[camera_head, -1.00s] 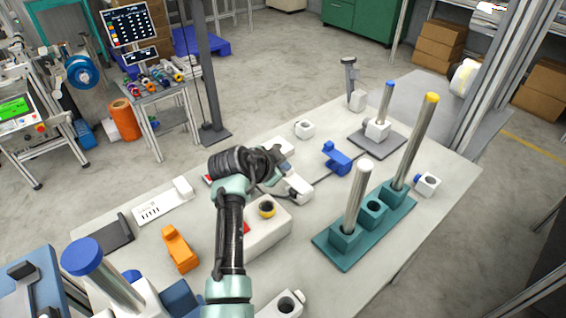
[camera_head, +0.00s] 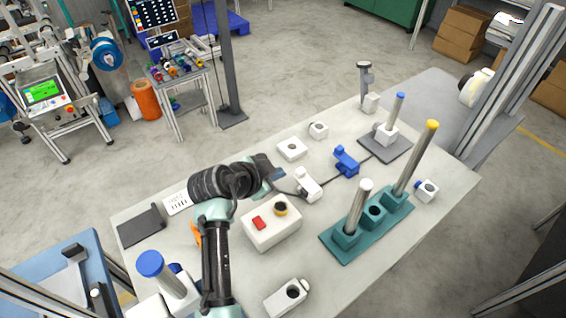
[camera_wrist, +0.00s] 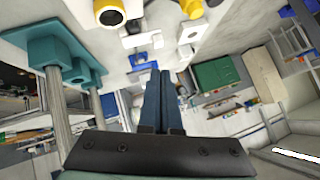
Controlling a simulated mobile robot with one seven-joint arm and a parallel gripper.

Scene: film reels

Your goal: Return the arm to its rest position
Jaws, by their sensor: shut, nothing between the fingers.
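My arm reaches up from the bottom of the head view and bends over the left half of the worktable (camera_head: 330,265). My gripper (camera_head: 279,174) points right, above the table, near a white handheld device (camera_head: 308,184). In the wrist view my gripper (camera_wrist: 160,78) shows two dark blue-grey fingers side by side, shut with nothing between them. It appears apart from everything on the table. My arm hides most of an orange bracket (camera_head: 196,236).
A white box with a red button (camera_head: 270,226) lies right of my forearm. A teal base (camera_head: 343,245) with upright metal rods stands further right. A blue bracket (camera_head: 345,161) and small white blocks lie behind. A blue-capped post (camera_head: 150,264) stands at the lower left.

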